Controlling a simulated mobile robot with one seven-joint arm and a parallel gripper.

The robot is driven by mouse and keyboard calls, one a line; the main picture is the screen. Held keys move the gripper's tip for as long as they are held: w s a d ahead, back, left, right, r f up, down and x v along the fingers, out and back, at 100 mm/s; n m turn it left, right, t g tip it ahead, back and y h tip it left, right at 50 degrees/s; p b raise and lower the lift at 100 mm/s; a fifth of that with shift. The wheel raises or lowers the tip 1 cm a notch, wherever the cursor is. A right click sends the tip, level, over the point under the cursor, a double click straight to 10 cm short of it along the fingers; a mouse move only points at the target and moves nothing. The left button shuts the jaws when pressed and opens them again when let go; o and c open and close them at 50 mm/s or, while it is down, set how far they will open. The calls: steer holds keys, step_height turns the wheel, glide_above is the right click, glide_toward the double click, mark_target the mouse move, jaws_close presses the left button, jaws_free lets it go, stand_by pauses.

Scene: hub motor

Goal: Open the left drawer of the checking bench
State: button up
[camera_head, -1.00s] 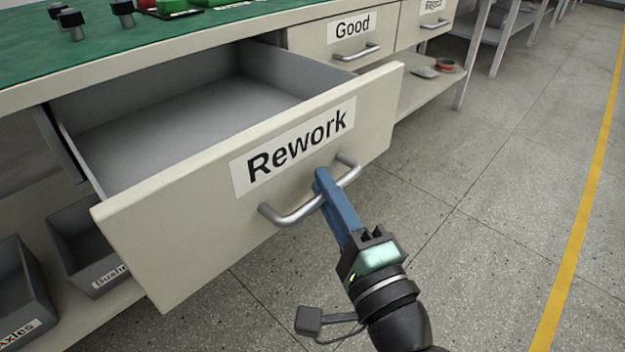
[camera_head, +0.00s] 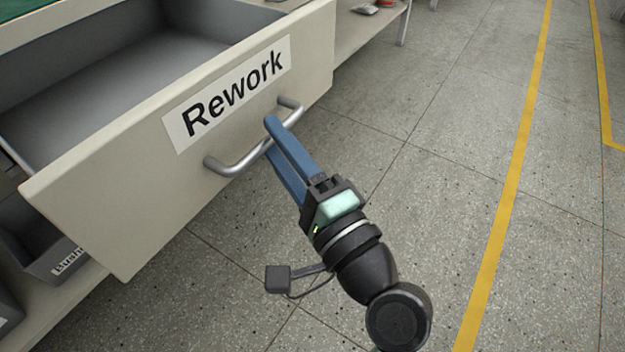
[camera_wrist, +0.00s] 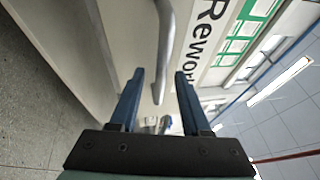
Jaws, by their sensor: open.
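The left drawer (camera_head: 110,195) of the checking bench has a cream front with a "Rework" label (camera_head: 228,93). It is pulled well out, and its empty grey inside shows. Its silver bar handle (camera_head: 232,166) is on the front. My gripper (camera_head: 269,133) has blue fingers and is open at the handle. In the wrist view the handle (camera_wrist: 165,50) runs toward the gap between the two spread fingers (camera_wrist: 159,80). I cannot tell from the views whether a finger touches the bar.
A grey bin (camera_head: 45,240) sits on the shelf under the drawer at left. The green bench top (camera_head: 20,15) shows at upper left. The speckled floor (camera_head: 420,190) to the right is clear, with yellow lines (camera_head: 510,190) on it.

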steer(key=p+v, duration=0.2)
steer(key=v, duration=0.9)
steer(key=w+a+r+n+t+h+p, duration=0.1)
steer(key=w+r+n+p, duration=0.2)
steer(key=r, duration=0.7)
steer(key=w+a+r+n+t+h+p, duration=0.1)
steer(key=w+r+n+h+p, duration=0.2)
steer(key=r, duration=0.6)
steer(key=w+a+r+n+t+p, duration=0.1)
steer(key=w+r+n+t+p, duration=0.2)
steer(key=r, duration=0.7)
steer(key=s+a+r+n+t+h+p, duration=0.1)
steer(key=s+r+n+t+h+p, duration=0.2)
steer(key=r, duration=0.9)
steer(key=s+a+r+n+t+h+p, duration=0.15)
steer(key=s+r, duration=0.25)
steer(key=r, duration=0.7)
step_height(320, 180, up, 37)
steer(key=d+h+p, duration=0.1)
steer(key=p, duration=3.6)
steer(key=shift+p, duration=0.35)
